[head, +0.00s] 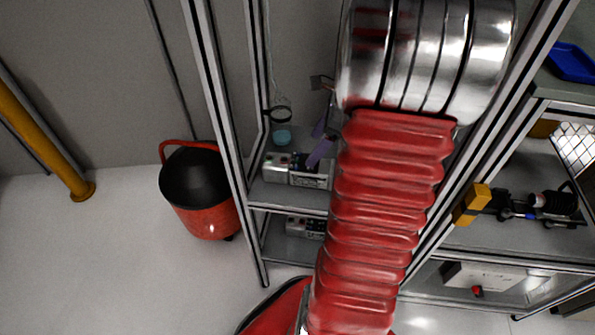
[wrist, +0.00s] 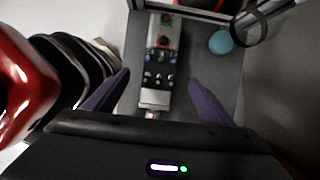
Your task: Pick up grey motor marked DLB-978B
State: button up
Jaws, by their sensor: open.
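A grey box-shaped unit (head: 297,170) with a green part and dark fittings lies on the upper shelf in the head view. In the wrist view the unit (wrist: 157,60) shows red and green round parts and dark knobs. No marking is readable, so I cannot tell whether it is the DLB-978B motor. My gripper (wrist: 159,78) is open, with its purple fingers apart on either side of the unit's near end. In the head view my gripper (head: 319,141) is by the unit's right part, partly hidden by my red arm. I see no contact.
A blue-green round object (wrist: 220,42) and a black ring (wrist: 249,23) are right of the unit in the wrist view. A similar unit (head: 305,227) is on the lower shelf. Metal posts (head: 222,125) frame the shelves. A red-black bin (head: 205,205) stands left.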

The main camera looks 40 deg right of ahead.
aim_at(304, 161)
jog(key=x, duration=0.7)
jog(key=shift+x, duration=2.55)
grip_shut()
